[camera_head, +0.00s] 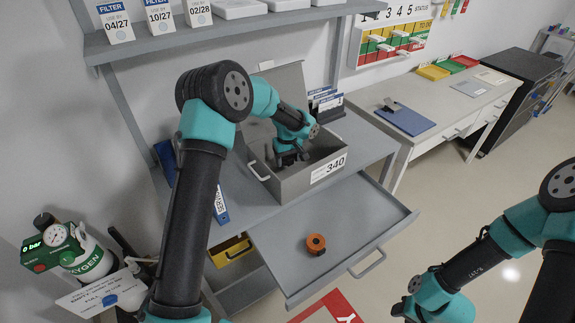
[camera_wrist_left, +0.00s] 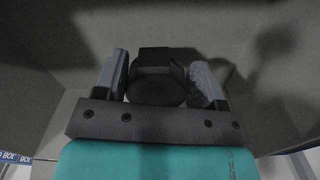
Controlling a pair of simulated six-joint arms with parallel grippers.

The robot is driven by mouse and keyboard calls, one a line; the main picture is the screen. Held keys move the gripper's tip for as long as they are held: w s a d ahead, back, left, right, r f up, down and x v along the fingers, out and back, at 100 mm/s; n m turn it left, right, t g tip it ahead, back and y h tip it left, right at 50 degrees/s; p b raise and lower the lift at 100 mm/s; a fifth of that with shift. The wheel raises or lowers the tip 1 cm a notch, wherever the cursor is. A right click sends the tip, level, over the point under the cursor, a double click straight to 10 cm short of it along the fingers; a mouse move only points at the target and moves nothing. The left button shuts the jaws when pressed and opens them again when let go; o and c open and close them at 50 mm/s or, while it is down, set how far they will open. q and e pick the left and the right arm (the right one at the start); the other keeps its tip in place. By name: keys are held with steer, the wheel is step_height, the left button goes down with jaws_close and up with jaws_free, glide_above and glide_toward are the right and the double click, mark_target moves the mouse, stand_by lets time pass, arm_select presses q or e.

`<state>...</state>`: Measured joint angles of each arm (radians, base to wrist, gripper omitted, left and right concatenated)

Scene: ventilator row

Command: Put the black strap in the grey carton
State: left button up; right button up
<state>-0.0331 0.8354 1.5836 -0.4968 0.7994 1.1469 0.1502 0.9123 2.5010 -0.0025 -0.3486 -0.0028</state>
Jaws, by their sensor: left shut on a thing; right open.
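The grey carton (camera_head: 297,184) stands on the grey bench with its lid raised and a "340" label on its front. My left gripper (camera_head: 288,158) reaches down inside it, between its walls. In the left wrist view, the gripper (camera_wrist_left: 160,85) is shut on the black strap (camera_wrist_left: 157,77), a dark rounded piece between the two grey fingers. Carton walls surround it there. The strap is hard to make out in the head view. My right gripper (camera_head: 402,310) is at the bottom edge, partly cut off, open and away from the carton.
Blue-and-white boxes (camera_head: 326,102) stand behind the carton. A side desk with a blue clipboard (camera_head: 405,119) is to the right.

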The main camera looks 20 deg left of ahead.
mark_target(288, 165)
arm_select(q)
steer(key=shift+f, duration=1.6)
steer(key=shift+f, duration=0.15)
steer(key=o, duration=0.9)
steer(key=shift+o, duration=0.2)
step_height(288, 165, up, 12)
steer(key=shift+r, duration=0.2)
